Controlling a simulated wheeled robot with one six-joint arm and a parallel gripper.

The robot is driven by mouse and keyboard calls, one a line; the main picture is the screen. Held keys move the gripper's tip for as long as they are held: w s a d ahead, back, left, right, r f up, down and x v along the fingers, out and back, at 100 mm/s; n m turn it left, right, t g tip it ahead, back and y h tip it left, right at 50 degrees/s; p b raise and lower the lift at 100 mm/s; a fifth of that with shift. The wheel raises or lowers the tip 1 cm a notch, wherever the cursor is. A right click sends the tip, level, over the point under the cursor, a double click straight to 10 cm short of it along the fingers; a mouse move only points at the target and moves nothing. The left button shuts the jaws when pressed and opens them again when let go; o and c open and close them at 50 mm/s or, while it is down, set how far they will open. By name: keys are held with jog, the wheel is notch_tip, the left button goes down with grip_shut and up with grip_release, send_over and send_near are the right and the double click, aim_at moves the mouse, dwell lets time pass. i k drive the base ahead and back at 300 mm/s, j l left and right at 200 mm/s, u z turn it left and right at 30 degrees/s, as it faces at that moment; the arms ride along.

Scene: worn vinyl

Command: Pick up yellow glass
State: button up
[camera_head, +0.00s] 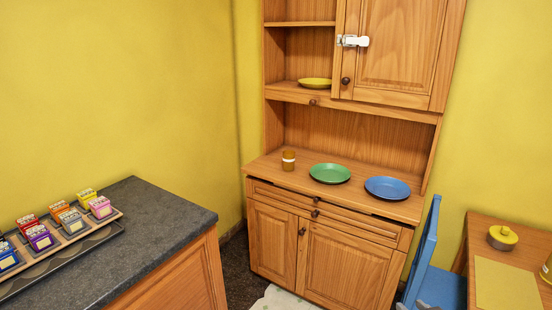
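A small yellow-brown glass (288,160) with a pale lower part stands upright on the wooden hutch counter (262,170), near its left end. It stands apart from the green plate (330,173) to its right. My gripper is not in view.
A blue plate (388,188) lies right of the green one, and a yellow plate (315,83) sits on the shelf above. A dark counter (150,225) with a tray of small coloured boxes (67,220) stands at left. A blue chair (430,265) and wooden table (490,228) stand at right. A pale rug (285,299) lies in front.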

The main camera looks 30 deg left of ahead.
aim_at(289, 156)
jog(key=i+j+u, duration=0.45)
jog(key=i, duration=0.95)
jog(key=i+u, duration=0.45)
jog(key=i, duration=0.95)
